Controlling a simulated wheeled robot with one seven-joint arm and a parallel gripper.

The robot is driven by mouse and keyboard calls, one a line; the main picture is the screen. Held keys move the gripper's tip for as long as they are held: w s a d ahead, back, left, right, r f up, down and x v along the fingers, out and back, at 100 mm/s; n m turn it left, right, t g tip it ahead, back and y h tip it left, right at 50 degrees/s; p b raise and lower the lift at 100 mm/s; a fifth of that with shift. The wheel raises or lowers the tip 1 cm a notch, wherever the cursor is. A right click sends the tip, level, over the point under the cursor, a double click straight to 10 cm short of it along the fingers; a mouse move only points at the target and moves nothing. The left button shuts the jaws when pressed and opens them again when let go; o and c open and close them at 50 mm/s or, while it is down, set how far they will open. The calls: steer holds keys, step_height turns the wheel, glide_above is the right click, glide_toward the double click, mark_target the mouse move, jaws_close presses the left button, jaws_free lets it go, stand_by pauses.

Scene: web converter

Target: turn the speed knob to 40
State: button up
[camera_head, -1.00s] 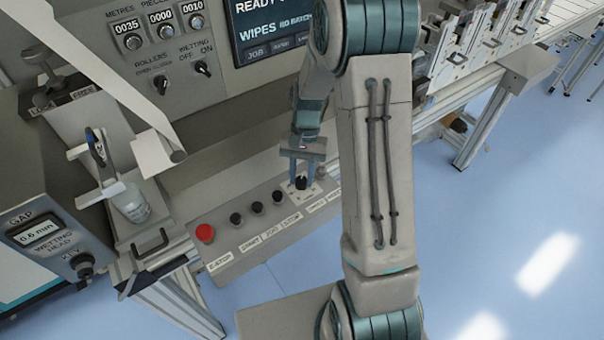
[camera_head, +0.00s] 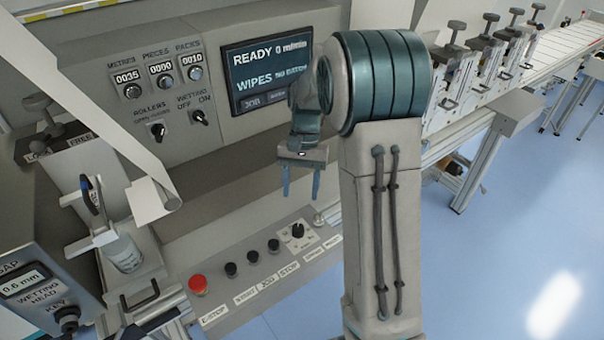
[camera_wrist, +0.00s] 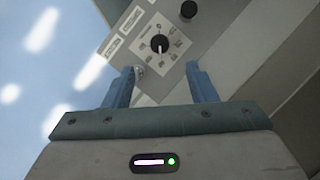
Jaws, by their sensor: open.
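The speed knob (camera_head: 298,230) is a black dial with a white pointer line on a pale scale plate, on the sloped control panel (camera_head: 240,292). It also shows in the wrist view (camera_wrist: 159,44), beyond the fingertips, with small marks around it too blurred to read. My gripper (camera_head: 301,196) is open and empty, above the panel and apart from the knob. In the wrist view its two blue fingers (camera_wrist: 160,78) stand spread with the knob ahead of the gap between them. The screen (camera_head: 268,72) reads READY 0 m/min.
A red E-stop button (camera_head: 198,284) and several black buttons (camera_head: 253,257) line the panel left of the knob. A bottle (camera_head: 124,252) stands in a holder at the left. Counters and rotary switches (camera_head: 158,131) are on the upright panel behind.

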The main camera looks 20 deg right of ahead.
steer(key=v, duration=0.4)
steer(key=shift+r, duration=0.1)
stand_by(0.3)
